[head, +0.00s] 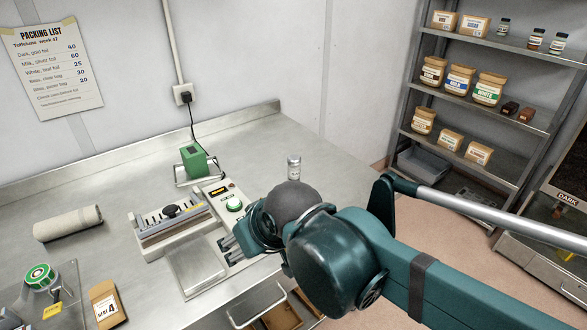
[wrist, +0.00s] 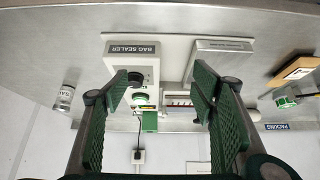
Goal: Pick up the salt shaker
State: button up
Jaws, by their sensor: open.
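The salt shaker (head: 294,168) is a small clear jar with a pale label and a grey top. It stands upright on the steel bench, behind my arm in the head view. A small labelled jar (wrist: 65,97), which looks like the same shaker, shows at the left of the wrist view, outside my left finger. My gripper (head: 232,246) is over the bench by the bag sealer, to the front left of the shaker. In the wrist view my gripper (wrist: 163,85) has its green ridged fingers wide apart, with nothing held between them.
The bag sealer (head: 168,226) and its green-buttoned control box (head: 233,204) stand close to my gripper. A green device (head: 194,160) stands behind. A rolled sheet (head: 68,223), a tape roll (head: 40,277) and a brown packet (head: 107,304) lie left. The bench around the shaker looks clear.

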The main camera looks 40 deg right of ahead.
jog(key=c, duration=0.4)
jog(key=shift+o, duration=0.2)
